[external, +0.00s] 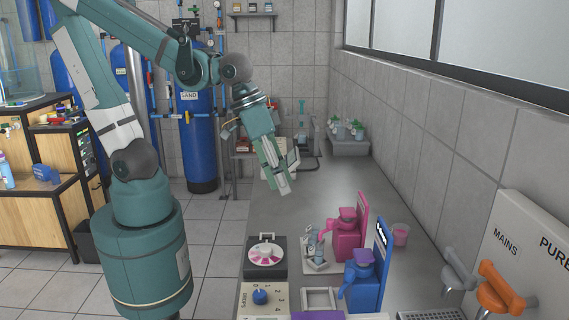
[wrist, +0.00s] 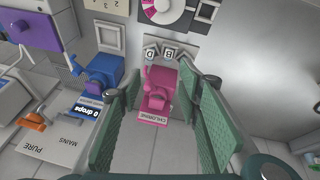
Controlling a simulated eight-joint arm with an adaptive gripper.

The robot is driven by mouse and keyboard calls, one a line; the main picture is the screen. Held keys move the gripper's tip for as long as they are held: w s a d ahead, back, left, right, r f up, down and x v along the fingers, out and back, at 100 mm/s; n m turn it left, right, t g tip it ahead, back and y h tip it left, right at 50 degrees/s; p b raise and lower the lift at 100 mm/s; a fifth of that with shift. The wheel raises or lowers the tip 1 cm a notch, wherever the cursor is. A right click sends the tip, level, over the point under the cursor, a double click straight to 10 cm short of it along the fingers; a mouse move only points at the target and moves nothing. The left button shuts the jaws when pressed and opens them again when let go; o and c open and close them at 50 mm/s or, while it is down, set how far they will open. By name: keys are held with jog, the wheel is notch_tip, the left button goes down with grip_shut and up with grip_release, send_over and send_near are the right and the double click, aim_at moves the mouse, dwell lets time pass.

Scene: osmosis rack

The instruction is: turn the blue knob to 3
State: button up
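The blue knob (external: 260,296) sits on a cream dial panel (external: 280,301) at the bottom of the external view. Marks ring the knob, but they are too small to read and I cannot tell which one it points at. In the wrist view only part of the cream panel (wrist: 103,9) shows at the top edge, and the knob is out of frame. My gripper (external: 284,188) hangs above the counter, well behind the knob and apart from it. In the wrist view its two fingers (wrist: 170,92) are spread apart with nothing between them.
A pink chlorine dispenser (external: 347,238) and a blue dispenser (external: 362,283) stand right of the panel. A pink-and-white disc device (external: 265,254) sits just behind it. Orange and grey valve handles (external: 500,287) project at the right wall.

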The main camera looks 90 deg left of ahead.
jog(key=s+d+f+n+g, duration=0.1)
jog(key=d+f, duration=0.2)
jog(key=d, duration=0.2)
jog(key=d+f+n+g, duration=0.1)
jog(key=d+f, duration=0.2)
jog(key=d, duration=0.3)
jog(key=n+g+y+p, duration=0.1)
jog(key=g, duration=0.1)
send_over(260, 293)
notch_tip(260, 293, down, 6)
jog(key=shift+f, duration=0.1)
jog(key=shift+f+b, duration=0.55)
jog(key=shift+f, duration=3.3)
jog(key=c, duration=0.9)
